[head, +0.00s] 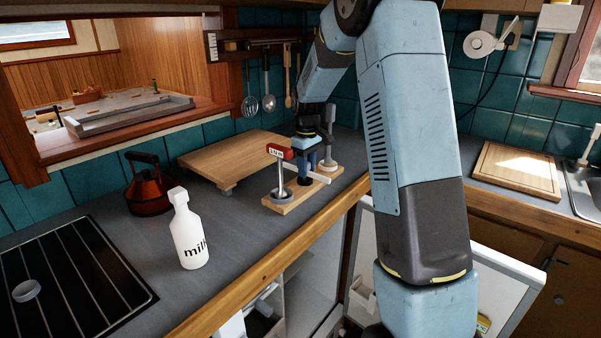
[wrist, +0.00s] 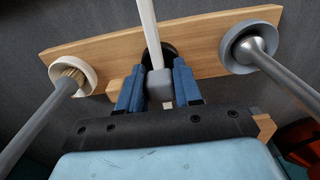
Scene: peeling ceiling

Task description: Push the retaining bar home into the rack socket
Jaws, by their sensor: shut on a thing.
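The rack is a wooden base (head: 277,204) on the counter, also in the wrist view (wrist: 196,40). A metal post with a red-labelled head (head: 280,153) stands at its near end and a grey post (head: 330,142) at its far end. In the wrist view two posts rise from a cream ring (wrist: 91,80) and a grey ring (wrist: 233,62). My gripper (head: 308,172) is between the posts, its blue fingers (wrist: 159,90) shut on a grey block of the pale retaining bar (wrist: 147,22). A dark round part (wrist: 170,52) shows behind the bar; whether it is the socket I cannot tell.
A wooden board (head: 232,157) lies behind the rack. A red kettle (head: 148,190) and a milk bottle (head: 188,235) stand to the left, with a dark hob (head: 75,275) beyond. The counter's wooden front edge (head: 270,268) is close to the rack.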

